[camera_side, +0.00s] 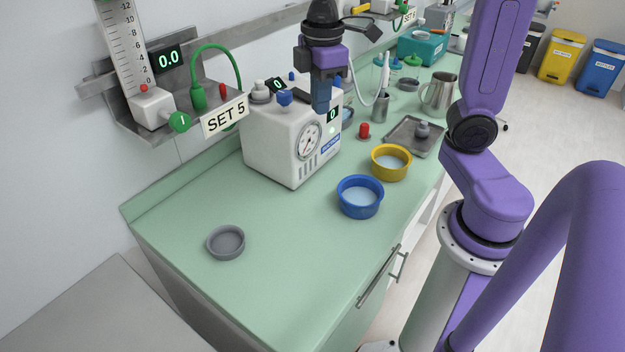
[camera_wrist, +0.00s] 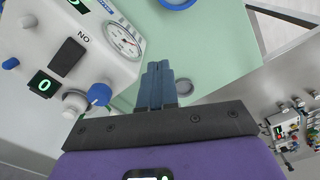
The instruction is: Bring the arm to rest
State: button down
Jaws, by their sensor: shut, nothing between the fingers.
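My gripper (camera_side: 321,98) hangs from my purple arm, its fingers pointing down, in front of the upper right part of the white machine (camera_side: 268,143) with the round gauge. Its two blue fingers are together with nothing between them. In the wrist view the closed fingers (camera_wrist: 157,85) show at the middle, with the machine (camera_wrist: 100,60) to their left and green counter beyond them. I cannot tell the exact gap between fingers and machine.
On the green counter (camera_side: 290,240) stand a blue bowl (camera_side: 360,197), a yellow bowl (camera_side: 391,162), a grey dish (camera_side: 226,242), a red-topped piece (camera_side: 364,131), a metal tray (camera_side: 413,137) and a steel jug (camera_side: 439,93). A wall rail holds the SET 5 flowmeter (camera_side: 152,108). The front left counter is mostly clear.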

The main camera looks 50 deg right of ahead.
jog(key=s+a+f, duration=0.1)
jog(key=s+f, duration=0.2)
jog(key=s, duration=0.5)
jog(key=s+a+f, duration=0.1)
jog(key=s+f, duration=0.3)
jog(key=s, duration=0.5)
jog(key=shift+s+f, duration=0.15)
jog(key=shift+s, duration=0.15)
dwell(0.5)
